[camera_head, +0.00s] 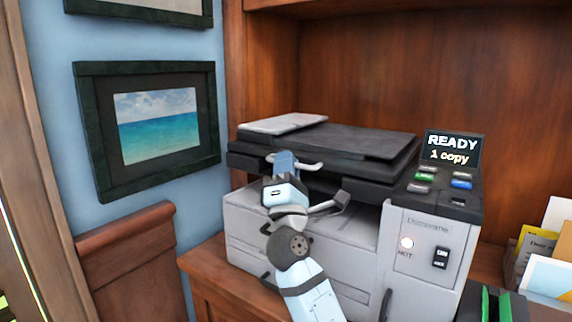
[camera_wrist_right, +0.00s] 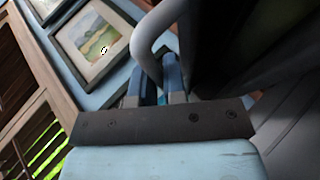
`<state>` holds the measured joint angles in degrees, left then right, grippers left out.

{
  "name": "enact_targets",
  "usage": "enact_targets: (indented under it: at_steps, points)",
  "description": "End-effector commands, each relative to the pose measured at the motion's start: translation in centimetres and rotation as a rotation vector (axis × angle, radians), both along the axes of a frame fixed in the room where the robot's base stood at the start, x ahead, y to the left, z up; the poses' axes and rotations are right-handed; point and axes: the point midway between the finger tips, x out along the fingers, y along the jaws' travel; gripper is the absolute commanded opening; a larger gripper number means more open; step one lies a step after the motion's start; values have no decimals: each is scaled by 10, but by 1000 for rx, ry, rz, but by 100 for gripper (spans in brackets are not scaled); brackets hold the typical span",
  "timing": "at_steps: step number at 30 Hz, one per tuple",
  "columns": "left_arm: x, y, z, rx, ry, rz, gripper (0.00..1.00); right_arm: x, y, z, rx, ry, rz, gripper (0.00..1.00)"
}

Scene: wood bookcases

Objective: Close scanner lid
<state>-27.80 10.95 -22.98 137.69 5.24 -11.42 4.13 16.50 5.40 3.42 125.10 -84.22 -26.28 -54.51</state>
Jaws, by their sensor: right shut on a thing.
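The scanner lid (camera_head: 365,143) is a dark slab on top of the grey copier (camera_head: 425,240). It lies low and nearly flat; I cannot tell whether it is fully seated. A light curved handle (camera_head: 308,166) sticks out from its front edge. My right gripper (camera_head: 284,162) is at this handle, its blue fingers shut on it. In the right wrist view the grey handle (camera_wrist_right: 148,42) passes between the fingers (camera_wrist_right: 157,92). The dark lid fills the upper right there. My left gripper is not in view.
A screen (camera_head: 452,149) reading "READY 1 copy" stands above coloured buttons at the copier's right. The copier sits on a wooden shelf unit (camera_head: 215,275). Papers and folders (camera_head: 545,265) stand at the far right. A framed sea picture (camera_head: 158,125) hangs on the blue wall at left.

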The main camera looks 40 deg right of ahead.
Motion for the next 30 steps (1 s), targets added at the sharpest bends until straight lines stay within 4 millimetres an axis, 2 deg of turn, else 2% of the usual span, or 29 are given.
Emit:
enact_targets:
  at_steps: [1, 2, 3, 10, 14, 23, 30]
  points:
    - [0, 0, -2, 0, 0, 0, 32, 1, 0, -6, 5, 9, 1, 0]
    - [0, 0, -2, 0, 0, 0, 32, 1, 0, -6, 5, 9, 1, 14]
    - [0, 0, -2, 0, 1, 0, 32, 1, 0, -6, 5, 9, 2, 21]
    - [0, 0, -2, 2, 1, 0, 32, 1, 0, -6, 5, 8, 0, 21]
    - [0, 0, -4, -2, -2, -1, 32, -3, 3, -12, 5, 8, 0, 21]
    - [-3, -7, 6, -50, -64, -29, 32, -37, 31, -56, 2, 10, 3, 21]
    - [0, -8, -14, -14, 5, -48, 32, -65, 52, -88, 2, 7, 3, 21]
